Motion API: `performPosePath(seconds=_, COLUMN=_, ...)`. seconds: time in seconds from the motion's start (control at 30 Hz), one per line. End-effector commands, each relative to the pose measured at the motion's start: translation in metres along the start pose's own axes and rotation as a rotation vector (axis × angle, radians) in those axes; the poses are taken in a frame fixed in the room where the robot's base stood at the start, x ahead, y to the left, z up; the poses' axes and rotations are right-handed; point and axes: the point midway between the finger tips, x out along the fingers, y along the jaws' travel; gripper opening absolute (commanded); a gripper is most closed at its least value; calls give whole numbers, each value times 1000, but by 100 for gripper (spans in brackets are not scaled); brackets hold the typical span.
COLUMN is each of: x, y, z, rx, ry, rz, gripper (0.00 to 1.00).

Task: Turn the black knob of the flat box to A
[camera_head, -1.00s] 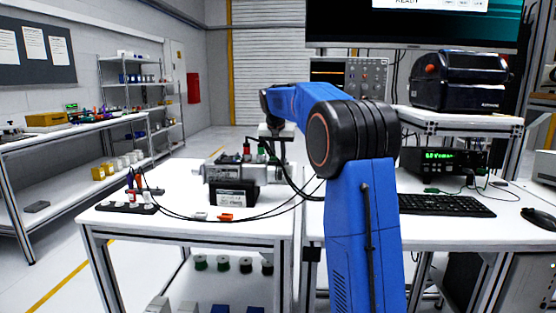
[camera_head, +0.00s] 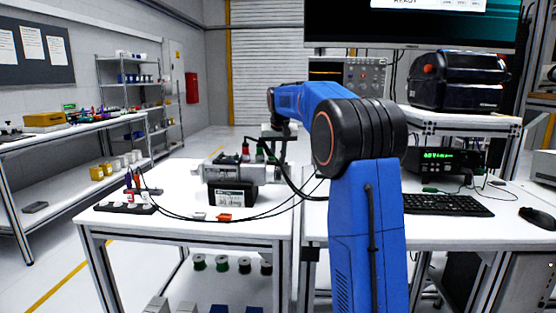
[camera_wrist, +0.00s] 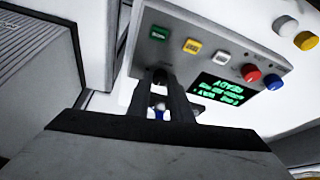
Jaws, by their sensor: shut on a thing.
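The flat box (camera_wrist: 228,40) is light grey and tilted across the top of the wrist view. It bears green, yellow and white square buttons, red and blue round caps, and a dark display (camera_wrist: 222,90) with green text too small and skewed to read. My gripper (camera_wrist: 163,78) reaches the box's near edge, left of the display, its dark fingers close together. The black knob is mostly hidden between the fingertips, and its pointer and letter marks cannot be seen.
A grey servo unit (camera_head: 226,170) with a black display box (camera_head: 231,196) reading about 30 deg stands on the left white table (camera_head: 180,228). Thin black cables loop across the table. A holder with small tools (camera_head: 126,208) stands at left. A keyboard (camera_head: 446,204) lies at right.

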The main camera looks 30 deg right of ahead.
Motion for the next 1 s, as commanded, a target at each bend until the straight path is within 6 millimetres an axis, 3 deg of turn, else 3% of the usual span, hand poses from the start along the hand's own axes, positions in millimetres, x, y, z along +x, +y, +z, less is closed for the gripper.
performPosePath(seconds=0.03, x=0, y=0, z=0, rx=0, ry=-1, rz=0, gripper=22)
performPosePath(seconds=0.1, x=0, y=0, z=0, rx=0, ry=-1, rz=0, gripper=38)
performPosePath(seconds=0.53, x=-8, y=0, z=0, rx=0, ry=2, rz=0, gripper=38)
performPosePath(seconds=0.67, x=-26, y=0, z=-1, rx=0, ry=2, rz=0, gripper=38)
performPosePath(seconds=1.0, x=-94, y=0, z=-1, rx=0, ry=3, rz=0, gripper=38)
